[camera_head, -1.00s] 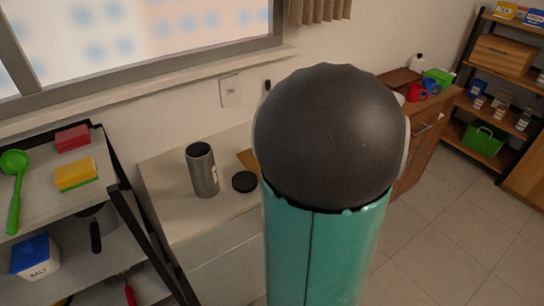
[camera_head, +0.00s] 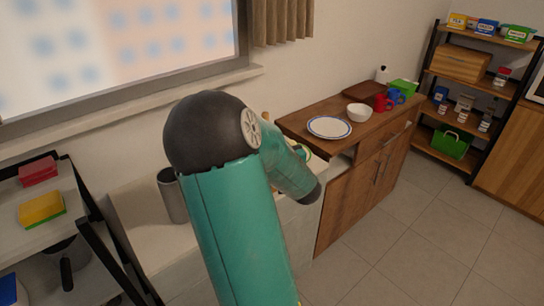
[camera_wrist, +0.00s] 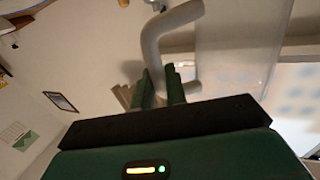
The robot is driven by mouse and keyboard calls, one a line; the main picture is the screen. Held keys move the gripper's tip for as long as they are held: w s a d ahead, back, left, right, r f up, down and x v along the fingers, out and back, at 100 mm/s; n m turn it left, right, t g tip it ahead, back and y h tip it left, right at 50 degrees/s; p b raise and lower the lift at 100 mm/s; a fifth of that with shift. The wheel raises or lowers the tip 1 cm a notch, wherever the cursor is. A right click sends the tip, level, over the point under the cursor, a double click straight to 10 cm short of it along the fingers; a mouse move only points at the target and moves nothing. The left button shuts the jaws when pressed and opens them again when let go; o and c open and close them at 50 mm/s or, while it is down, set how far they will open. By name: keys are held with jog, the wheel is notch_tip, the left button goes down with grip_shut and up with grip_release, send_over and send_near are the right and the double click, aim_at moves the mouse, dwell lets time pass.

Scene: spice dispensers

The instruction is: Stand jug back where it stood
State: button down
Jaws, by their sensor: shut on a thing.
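In the wrist view, my gripper (camera_wrist: 160,88) has its two green fingers close together at the lower part of a thick, pale curved handle. This handle (camera_wrist: 151,42) appears to belong to the jug, and the fingers are shut on it. A broad pale surface lies to the right of the handle; I cannot tell for sure how much of it is the jug's body. In the head view my teal arm covers the middle, and the gripper and jug cannot be made out there. The place where the jug stood cannot be told from these frames.
A wooden sideboard (camera_head: 337,195) carries a blue-rimmed plate (camera_head: 329,127), a white bowl (camera_head: 360,112) and red and blue mugs. A grey canister (camera_head: 172,197) stands on the pale counter, partly behind my arm. A black-framed shelf is at left. The floor (camera_head: 400,245) at right is clear.

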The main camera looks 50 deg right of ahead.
jog(key=shift+w+d+f, duration=0.75)
jog(key=shift+d+f, duration=0.05)
jog(key=shift+f, duration=0.75)
jog(key=shift+w+d+f, duration=0.8)
jog(key=shift+d+f, duration=0.05)
jog(key=shift+f, duration=0.7)
jog(key=shift+w+d+f, duration=0.75)
jog(key=shift+d+f, duration=0.05)
jog(key=shift+f, duration=0.75)
jog(key=shift+f, duration=0.2)
jog(key=c, duration=1.4)
grip_release()
jog(key=shift+c, duration=0.2)
jog(key=shift+f, duration=0.1)
